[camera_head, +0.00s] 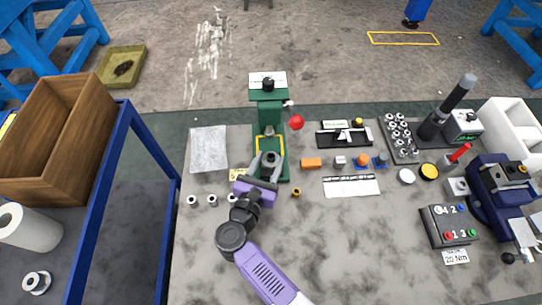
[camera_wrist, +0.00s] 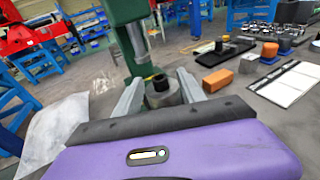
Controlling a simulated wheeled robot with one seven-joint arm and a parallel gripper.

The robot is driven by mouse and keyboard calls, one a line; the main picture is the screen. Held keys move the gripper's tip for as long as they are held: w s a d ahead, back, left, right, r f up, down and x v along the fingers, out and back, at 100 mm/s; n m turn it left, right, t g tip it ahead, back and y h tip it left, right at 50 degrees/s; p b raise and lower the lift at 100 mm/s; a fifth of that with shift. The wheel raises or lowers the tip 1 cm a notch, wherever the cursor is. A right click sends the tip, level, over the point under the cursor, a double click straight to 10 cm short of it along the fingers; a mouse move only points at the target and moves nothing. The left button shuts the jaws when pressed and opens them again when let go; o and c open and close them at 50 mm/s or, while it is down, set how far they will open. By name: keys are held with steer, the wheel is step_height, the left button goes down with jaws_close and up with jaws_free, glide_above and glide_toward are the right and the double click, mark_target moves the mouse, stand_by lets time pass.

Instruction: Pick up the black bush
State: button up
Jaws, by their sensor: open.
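A small dark cylinder that looks like the black bush (camera_wrist: 160,83) sits upright in or on a grey round holder (camera_wrist: 166,98) at the foot of a green press (camera_head: 268,116). In the head view the holder and bush are small, and my fingers partly frame them. My gripper (camera_head: 270,162) is open, with one finger on each side of the holder. In the wrist view the fingers of my gripper (camera_wrist: 158,80) stand left and right of the bush with gaps. The press ram (camera_wrist: 139,42) hangs just above and behind it.
The press has a red-knobbed lever (camera_head: 296,122) on its right. An orange block (camera_head: 311,162) and a white marked card (camera_head: 351,186) lie to the right.

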jaws_close()
steer(key=shift+r, duration=0.15)
